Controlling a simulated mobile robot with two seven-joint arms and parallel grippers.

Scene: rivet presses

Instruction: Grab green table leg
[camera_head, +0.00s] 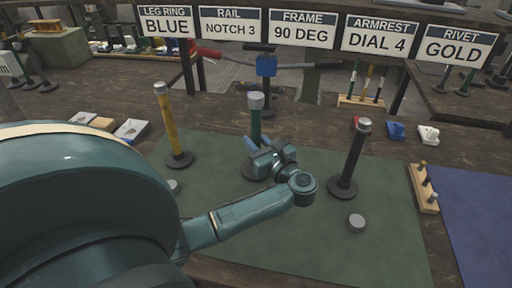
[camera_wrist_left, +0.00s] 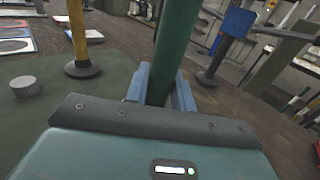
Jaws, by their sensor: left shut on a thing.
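The green table leg (camera_head: 256,122) stands upright on a dark round base at the middle of the green mat, with a grey cap on top. My left gripper (camera_head: 262,150) is shut on its shaft, above the base. In the left wrist view the green leg (camera_wrist_left: 175,45) rises between the blue fingers of my left gripper (camera_wrist_left: 160,92). The gripper hides part of the leg's lower shaft and base. My right gripper is not in either view.
A yellow leg (camera_head: 168,120) stands left and a black leg (camera_head: 354,155) stands right on the green mat (camera_head: 300,250). A grey cylinder (camera_head: 357,223) lies at front right. A wooden peg block (camera_head: 424,188) is at the mat's right edge. Signs (camera_head: 305,30) hang behind.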

